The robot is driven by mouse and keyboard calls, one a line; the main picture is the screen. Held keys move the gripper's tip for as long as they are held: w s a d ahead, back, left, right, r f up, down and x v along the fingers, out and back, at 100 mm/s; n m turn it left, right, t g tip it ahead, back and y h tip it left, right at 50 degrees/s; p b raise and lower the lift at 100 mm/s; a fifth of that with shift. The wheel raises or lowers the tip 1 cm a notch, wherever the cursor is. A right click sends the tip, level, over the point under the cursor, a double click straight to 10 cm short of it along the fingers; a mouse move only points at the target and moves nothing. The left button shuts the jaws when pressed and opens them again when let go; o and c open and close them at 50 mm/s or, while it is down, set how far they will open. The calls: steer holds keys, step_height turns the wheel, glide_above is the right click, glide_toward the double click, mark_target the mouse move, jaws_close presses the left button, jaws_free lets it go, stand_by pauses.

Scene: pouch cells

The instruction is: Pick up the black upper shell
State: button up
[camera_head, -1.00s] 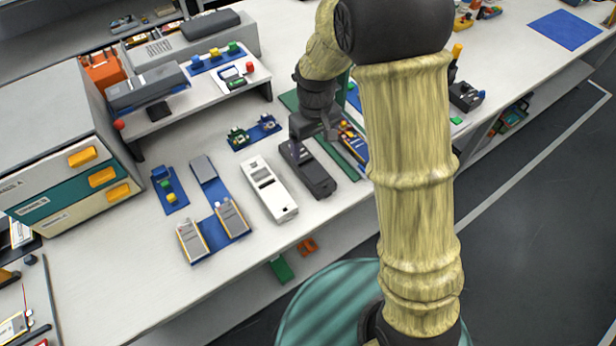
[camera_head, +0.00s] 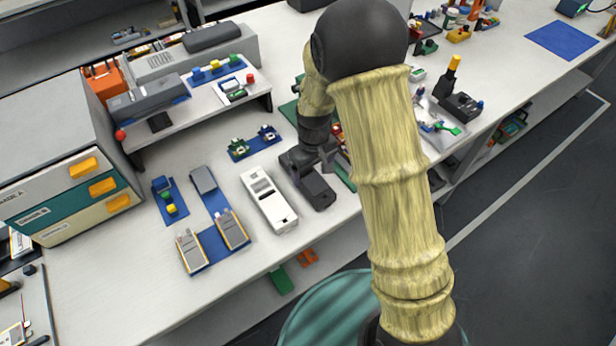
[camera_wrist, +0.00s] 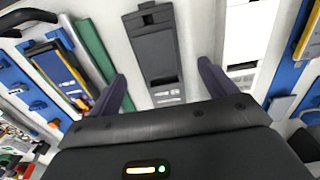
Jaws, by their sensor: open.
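The black upper shell (camera_wrist: 153,50) is a long dark grey casing with a rectangular window. It lies flat on the white bench and fills the middle of the wrist view. My gripper (camera_wrist: 162,82) is open, with one dark finger on each side of the shell's near end in that view. I cannot tell the height of the fingertips above the bench. In the head view the shell (camera_head: 317,192) lies right of the white shell, partly hidden by my gripper (camera_head: 309,162), which is over its far part.
A white shell (camera_head: 268,198) lies close on the left in the head view. A blue holder with two grey cells (camera_head: 232,228) is further left. A green strip (camera_wrist: 98,55) and a blue-framed pouch cell (camera_wrist: 58,68) lie left in the wrist view.

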mark_target(314, 183)
steer(key=f, duration=0.4)
steer(key=shift+s+d+f+p, duration=0.1)
steer(key=shift+s+d+p, duration=0.15)
steer(key=shift+p, duration=0.05)
steer(key=shift+f, duration=0.5)
steer(key=shift+c, duration=0.2)
steer(key=c, duration=1)
